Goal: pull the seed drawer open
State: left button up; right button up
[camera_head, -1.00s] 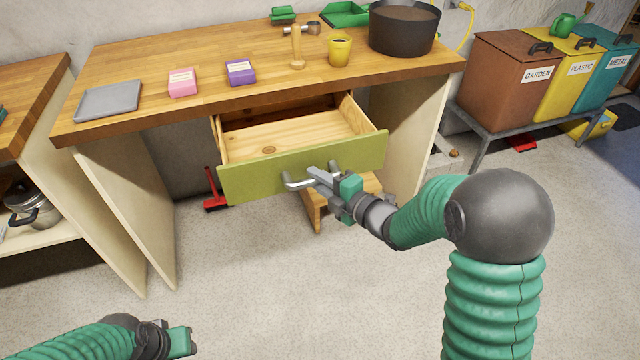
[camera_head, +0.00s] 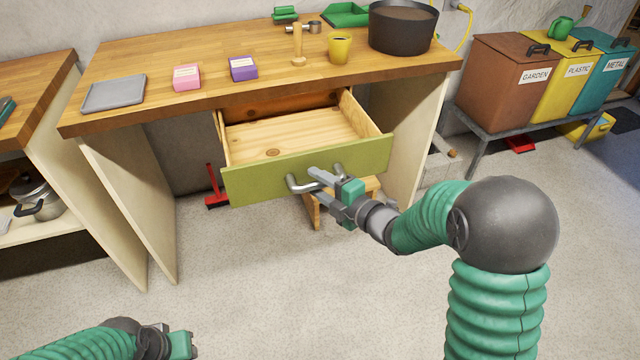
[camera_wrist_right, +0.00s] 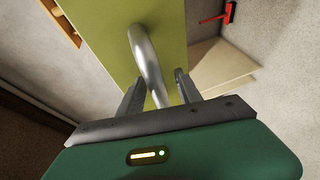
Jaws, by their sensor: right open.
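The seed drawer (camera_head: 240,186) has a green front and a pale wooden inside. It stands pulled out from under the wooden workbench, and its inside looks empty. Its metal bar handle (camera_head: 292,185) is on the front; it also shows in the right wrist view (camera_wrist_right: 146,58). My right gripper (camera_head: 318,178) is at the handle with its jaws open. In the right wrist view its fingers (camera_wrist_right: 155,88) stand on either side of the handle bar; I cannot tell whether they touch it. My left gripper (camera_head: 183,345) is low at the left, far from the drawer; its fingertips are unclear.
The workbench (camera_head: 130,120) holds a grey tray (camera_head: 114,93), pink and purple boxes, a yellow cup (camera_head: 339,48) and a dark pot (camera_head: 402,28). A wooden stool (camera_head: 312,212) stands below the drawer. Labelled bins (camera_head: 508,85) stand at the right. The floor in front is clear.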

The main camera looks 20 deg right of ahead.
jog(key=shift+d+r, duration=0.1)
jog(key=shift+d, duration=0.05)
jog(key=shift+s+d+r, duration=0.1)
jog(key=shift+s+d, duration=0.05)
jog(key=shift+s, duration=0.1)
jog(key=b+v, duration=0.7)
jog(key=v, duration=0.9)
jog(key=shift+b, duration=0.4)
jog(key=shift+s, duration=0.1)
